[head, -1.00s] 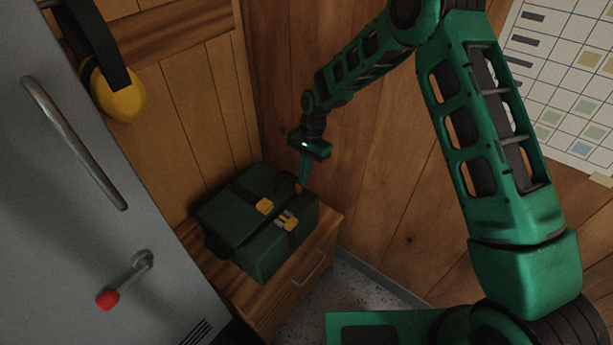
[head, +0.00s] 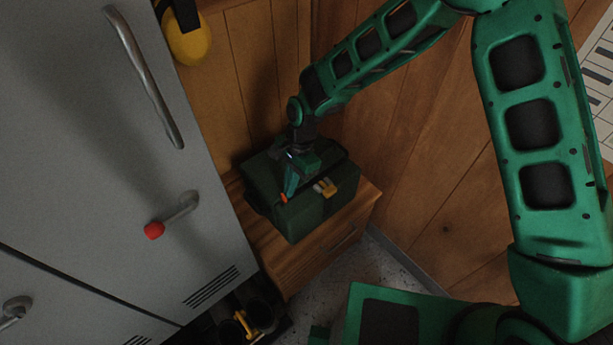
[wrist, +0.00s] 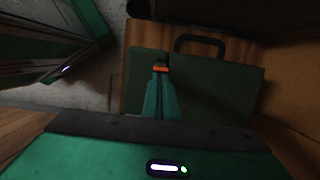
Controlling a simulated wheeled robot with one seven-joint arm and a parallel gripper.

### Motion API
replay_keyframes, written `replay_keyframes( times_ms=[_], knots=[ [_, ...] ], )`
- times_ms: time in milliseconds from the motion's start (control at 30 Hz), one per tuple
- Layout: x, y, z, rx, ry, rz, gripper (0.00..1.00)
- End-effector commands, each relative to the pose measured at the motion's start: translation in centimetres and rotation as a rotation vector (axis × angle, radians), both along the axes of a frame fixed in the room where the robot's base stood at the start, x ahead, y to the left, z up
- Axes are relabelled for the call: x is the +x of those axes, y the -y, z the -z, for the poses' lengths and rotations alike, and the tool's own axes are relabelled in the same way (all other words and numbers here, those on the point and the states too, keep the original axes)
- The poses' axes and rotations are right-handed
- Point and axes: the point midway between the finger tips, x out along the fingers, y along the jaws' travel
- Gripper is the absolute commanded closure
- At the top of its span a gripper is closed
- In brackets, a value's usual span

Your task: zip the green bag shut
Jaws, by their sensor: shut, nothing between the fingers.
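The dark green bag (head: 300,218) sits on a low wooden cabinet in the corner. It also shows in the wrist view (wrist: 218,92), with a dark curved handle (wrist: 200,40) at its upper edge. The zip is not clearly visible, and my gripper and wrist hide part of the top.
The wooden cabinet (head: 285,262) stands against the wood-panelled wall. A grey locker (head: 80,130) with a red-knobbed lever (head: 153,230) is close on the left. Dark boots (head: 262,303) stand on the floor below. Yellow ear defenders (head: 188,40) hang above.

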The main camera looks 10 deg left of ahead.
Motion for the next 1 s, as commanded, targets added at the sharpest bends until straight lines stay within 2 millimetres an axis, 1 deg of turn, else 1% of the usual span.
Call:
replay_keyframes(
  times_ms=[33, 200, 567, 667, 767, 1000],
  knots=[
    [-0.4, -0.3, 0.0, 0.000, -0.001, -0.001, 1.00],
    [-1.0, -0.8, 0.0, 0.001, -0.001, -0.001, 1.00],
    [-1.1, -0.9, 0.0, 0.002, -0.003, -0.004, 1.00],
    [-1.0, -0.8, -0.4, 0.003, -0.003, -0.004, 1.00],
    [-0.8, -0.7, -1.4, 0.004, -0.001, -0.002, 1.00],
    [0.0, 0.1, -5.6, 0.004, 0.003, 0.001, 1.00]
  ],
)
